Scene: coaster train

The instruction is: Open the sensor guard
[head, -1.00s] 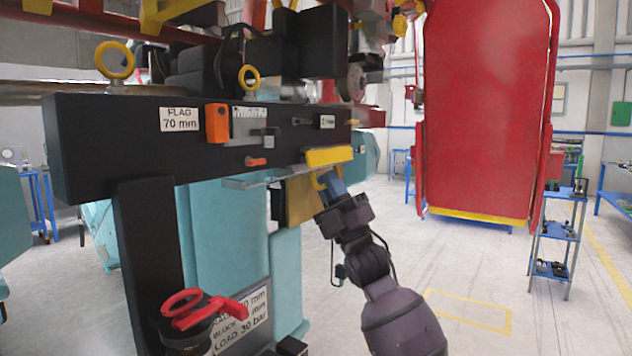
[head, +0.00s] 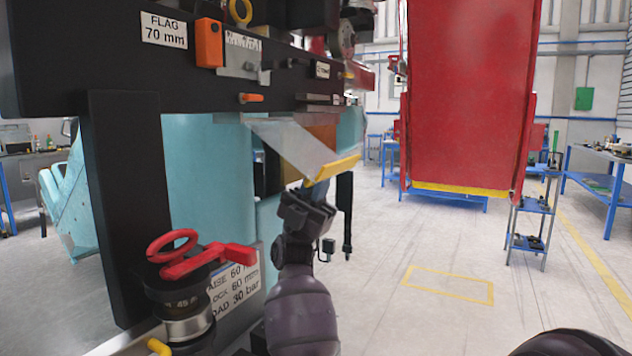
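The sensor guard is a clear flap (head: 290,143) with a yellow strip (head: 335,169) along its outer edge. It hangs from the underside of the black beam (head: 115,72) and slopes down to the right.
A black post (head: 125,200) and a red-handled valve (head: 195,258) stand at the lower left. An orange block (head: 208,43) sits on the beam. A red panel (head: 470,90) and blue shelf stand (head: 530,225) are at the right. Open floor lies between.

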